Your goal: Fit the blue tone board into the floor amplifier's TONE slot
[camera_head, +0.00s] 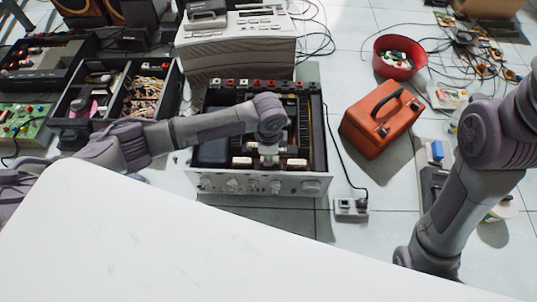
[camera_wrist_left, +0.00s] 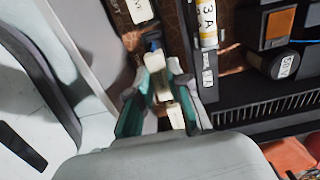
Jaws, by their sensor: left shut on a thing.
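The floor amplifier (camera_head: 212,184) stands open-topped in the middle of the head view, its silver knob panel toward me. My left gripper (camera_head: 268,160) points down inside it, just behind the front panel, between two cream blocks. In the left wrist view my left gripper (camera_wrist_left: 160,108) has its teal-padded fingers shut on a cream piece (camera_wrist_left: 157,75). A small blue bit (camera_wrist_left: 152,43) shows just beyond it. I cannot tell whether these belong to the tone board or how deep the piece sits. The TONE slot is not readable. My right gripper is out of view.
A red toolbox (camera_head: 378,122) and a red bowl (camera_head: 386,69) stand right of the amplifier. A power strip (camera_head: 350,207) lies by its front right corner. A beige device (camera_head: 240,45) is behind; black trays (camera_head: 72,140) are left. A blue item (camera_head: 437,150) lies near my right arm.

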